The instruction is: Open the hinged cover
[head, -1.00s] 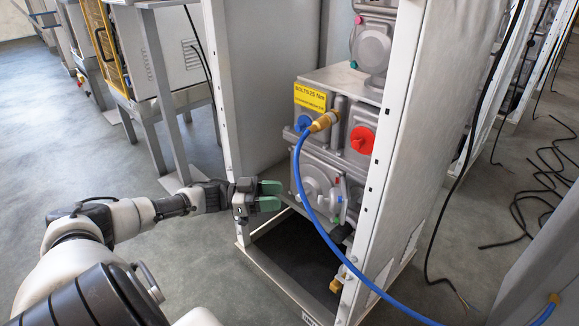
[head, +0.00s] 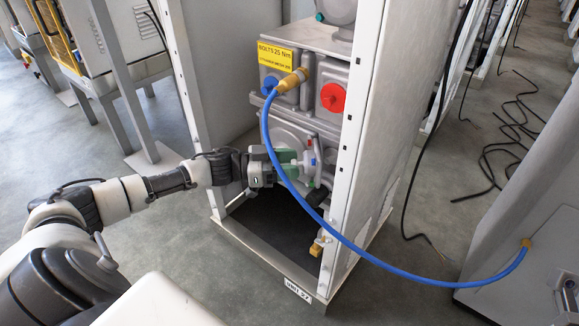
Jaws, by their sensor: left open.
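The lower grey unit in the cabinet has a rounded cover-like front (head: 288,137), which looks shut; I cannot make out its hinge for certain. A pale, narrow fitting (head: 310,158) with small red and blue parts stands at its right side. My left gripper (head: 290,168), with green fingers, is open in front of the lower unit, just left of that fitting, and hides part of the front. I cannot tell whether the fingers touch anything. My right gripper is not in view.
A blue hose (head: 270,160) with a brass end curves down before the cabinet and off to the right. A red cap (head: 333,97) and a yellow label (head: 276,54) sit above. The white cabinet post (head: 352,150) stands close right of the gripper.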

